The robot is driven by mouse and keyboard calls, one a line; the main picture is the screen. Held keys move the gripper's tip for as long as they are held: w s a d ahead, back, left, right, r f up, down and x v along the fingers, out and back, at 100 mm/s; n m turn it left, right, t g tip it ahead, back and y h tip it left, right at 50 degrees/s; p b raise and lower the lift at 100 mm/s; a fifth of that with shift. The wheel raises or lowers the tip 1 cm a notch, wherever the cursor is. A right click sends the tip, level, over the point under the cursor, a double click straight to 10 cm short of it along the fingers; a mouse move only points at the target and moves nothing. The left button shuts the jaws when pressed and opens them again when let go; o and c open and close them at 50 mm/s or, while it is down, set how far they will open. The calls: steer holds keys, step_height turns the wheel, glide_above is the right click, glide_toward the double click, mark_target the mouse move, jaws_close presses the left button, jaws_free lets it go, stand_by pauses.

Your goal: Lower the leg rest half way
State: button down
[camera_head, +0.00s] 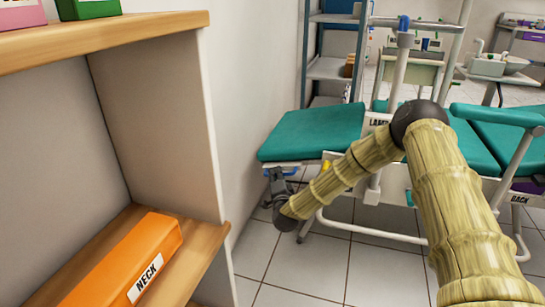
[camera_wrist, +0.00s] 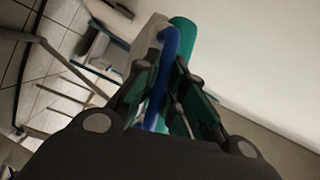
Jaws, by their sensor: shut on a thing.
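The leg rest (camera_head: 315,130) is the teal pad at the left end of the dental chair in the head view. It looks about level. A blue handle (camera_head: 290,171) shows under its front edge. My gripper (camera_head: 277,180) is at that edge, below the pad. In the wrist view the blue handle (camera_wrist: 167,65) runs between the fingers, and my gripper (camera_wrist: 160,105) is shut on it. A teal edge (camera_wrist: 184,38), likely the leg rest, shows just beside the handle. My arm hides part of the chair's frame.
A wooden shelf (camera_head: 190,245) with an orange box labelled NECK (camera_head: 125,262) stands close at the left. A white wall (camera_head: 245,100) runs beside the leg rest. The white chair frame (camera_head: 375,237) stands on the tiled floor. A metal rack (camera_head: 328,68) stands behind.

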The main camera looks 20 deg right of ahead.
steer(key=f, duration=0.2)
steer(key=d+f+n, duration=0.1)
steer(key=shift+s, duration=0.35)
steer(key=c, duration=1.5)
jaws_free()
steer(key=shift+a, duration=0.1)
steer(key=s, duration=0.4)
steer(key=s+a, duration=0.1)
steer(key=s, duration=0.3)
steer(key=s+a, duration=0.1)
steer(key=s, duration=0.2)
steer(key=shift+s+f, duration=0.15)
steer(key=shift+s, duration=0.25)
steer(key=shift+g, duration=0.3)
